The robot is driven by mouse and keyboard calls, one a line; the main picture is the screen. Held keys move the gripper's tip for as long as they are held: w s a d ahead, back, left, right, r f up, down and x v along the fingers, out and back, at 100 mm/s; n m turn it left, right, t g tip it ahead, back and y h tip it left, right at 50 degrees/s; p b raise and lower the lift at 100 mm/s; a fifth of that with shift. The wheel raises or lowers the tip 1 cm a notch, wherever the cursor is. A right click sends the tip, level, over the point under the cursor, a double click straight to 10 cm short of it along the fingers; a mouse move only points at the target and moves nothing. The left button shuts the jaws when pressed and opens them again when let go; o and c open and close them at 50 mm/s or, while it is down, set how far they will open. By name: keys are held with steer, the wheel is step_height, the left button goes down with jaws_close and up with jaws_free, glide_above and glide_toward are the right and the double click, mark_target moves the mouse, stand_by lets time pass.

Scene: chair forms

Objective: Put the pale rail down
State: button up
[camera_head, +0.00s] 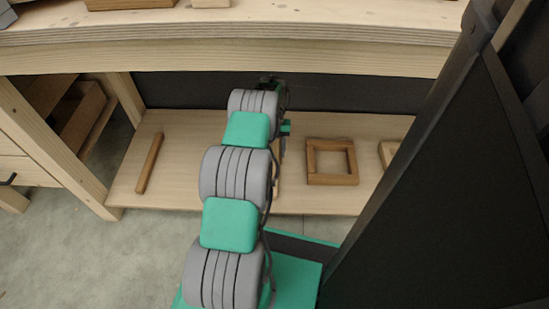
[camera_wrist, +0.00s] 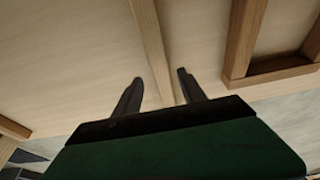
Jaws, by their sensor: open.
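The pale rail (camera_wrist: 149,32) runs lengthwise through the wrist view, over the pale board of the lower shelf. It looks to lie on that board, though its near end is hidden behind my gripper body. My gripper (camera_wrist: 160,77) is open, with one finger on each side of the rail and a visible gap on both sides. In the head view my arm covers the gripper and nearly all of this rail; only a thin strip of wood shows beside the arm.
A brown rectangular frame (camera_head: 332,180) lies on the lower shelf (camera_head: 205,140) to the right. A darker rail (camera_head: 149,163) lies to the left. Another wooden piece (camera_head: 388,152) is partly hidden by a dark panel. The thick worktop (camera_head: 330,55) overhangs the shelf.

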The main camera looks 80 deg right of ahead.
steer(key=v, duration=0.7)
steer(key=shift+p, duration=0.4)
